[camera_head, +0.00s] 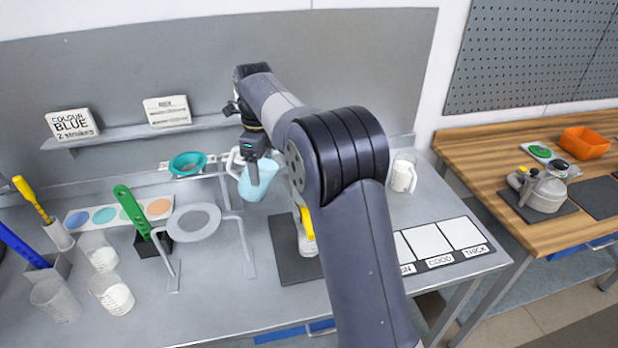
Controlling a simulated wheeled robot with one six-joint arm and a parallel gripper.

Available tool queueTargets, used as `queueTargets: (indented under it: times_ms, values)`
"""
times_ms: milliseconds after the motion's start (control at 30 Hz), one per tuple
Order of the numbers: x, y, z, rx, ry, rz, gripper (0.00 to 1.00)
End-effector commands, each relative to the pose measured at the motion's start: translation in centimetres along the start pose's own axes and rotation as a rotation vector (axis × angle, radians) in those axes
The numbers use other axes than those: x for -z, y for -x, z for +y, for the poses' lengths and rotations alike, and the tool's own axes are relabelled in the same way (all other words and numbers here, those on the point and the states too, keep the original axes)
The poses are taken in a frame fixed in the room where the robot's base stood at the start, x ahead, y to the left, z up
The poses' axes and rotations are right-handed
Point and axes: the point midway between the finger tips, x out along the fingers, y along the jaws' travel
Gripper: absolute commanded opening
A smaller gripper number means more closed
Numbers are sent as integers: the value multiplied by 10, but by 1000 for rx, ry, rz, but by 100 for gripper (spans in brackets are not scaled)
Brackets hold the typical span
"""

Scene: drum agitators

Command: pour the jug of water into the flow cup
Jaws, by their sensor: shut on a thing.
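A pale blue jug (262,186) with a whitish handle hangs above the bench, right of the middle of the picture's left half. My gripper (253,166) is shut on the jug, with a dark finger in front of its wall near the handle side. The jug looks a little tilted; its water level cannot be told. A teal cup (188,163), which looks like the flow cup, sits in a holder to the left of the jug. The jug is apart from the cup. My arm hides part of the bench to the right.
Clear beakers (112,293), a green-handled tool (132,212) and a colour strip (105,216) are at left. A dark mat (290,255) lies below the jug. Another whitish jug (403,174) stands at right.

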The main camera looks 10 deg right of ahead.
Motion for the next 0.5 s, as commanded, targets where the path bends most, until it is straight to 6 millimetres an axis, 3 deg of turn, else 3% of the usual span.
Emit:
queueTargets:
  times_ms: [500]
  values:
    - [8,7,0,2,-1,-87,32]
